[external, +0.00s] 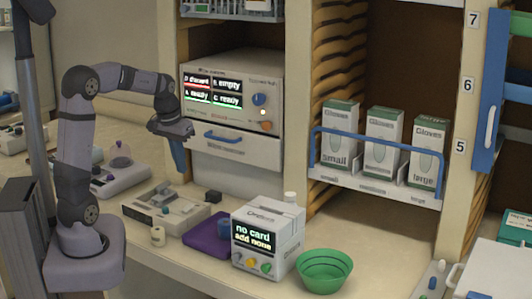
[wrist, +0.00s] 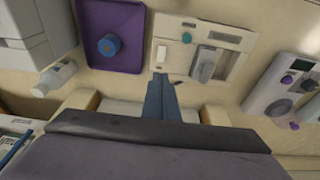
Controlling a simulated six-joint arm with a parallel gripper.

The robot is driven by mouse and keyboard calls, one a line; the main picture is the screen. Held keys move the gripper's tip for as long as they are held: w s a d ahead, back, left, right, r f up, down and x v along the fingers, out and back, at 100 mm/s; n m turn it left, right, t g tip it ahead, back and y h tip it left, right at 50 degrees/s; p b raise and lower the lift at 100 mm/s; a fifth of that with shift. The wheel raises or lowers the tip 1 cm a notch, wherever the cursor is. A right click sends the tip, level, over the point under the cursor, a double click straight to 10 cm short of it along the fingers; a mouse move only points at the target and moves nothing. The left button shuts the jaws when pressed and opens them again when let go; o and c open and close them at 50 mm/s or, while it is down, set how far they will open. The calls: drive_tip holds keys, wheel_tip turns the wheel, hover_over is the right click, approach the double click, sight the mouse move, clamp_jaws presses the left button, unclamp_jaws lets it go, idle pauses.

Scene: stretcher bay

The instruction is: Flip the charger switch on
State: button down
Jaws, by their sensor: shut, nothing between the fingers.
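My gripper (external: 180,168) is shut and empty, pointing down above the back of the counter, in front of the drawer with a blue handle. In the wrist view its blue fingers (wrist: 161,82) are together, their tips appearing by the near edge of a flat cream panel unit (wrist: 222,69). This unit (external: 146,212) lies on the counter and may be the charger; no label confirms it.
A purple tray (external: 197,244) with a blue knob lies beside the unit. A white box reading "no card" (external: 262,215) and a green bowl (external: 324,272) stand right. A grey device (external: 125,180) lies left. A shelf box with lit status text (external: 255,72) stands above the drawer (external: 240,150).

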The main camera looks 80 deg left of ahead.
sight(194, 203)
drive_tip(key=f+p, duration=0.1)
drive_tip(key=f, duration=0.3)
drive_tip(key=w+a+f+p, duration=0.1)
drive_tip(key=f, duration=0.3)
drive_tip(key=f+p, duration=0.1)
drive_tip(key=f, duration=0.3)
drive_tip(key=shift+w+a, duration=0.35)
drive_tip(key=shift+w, duration=0.05)
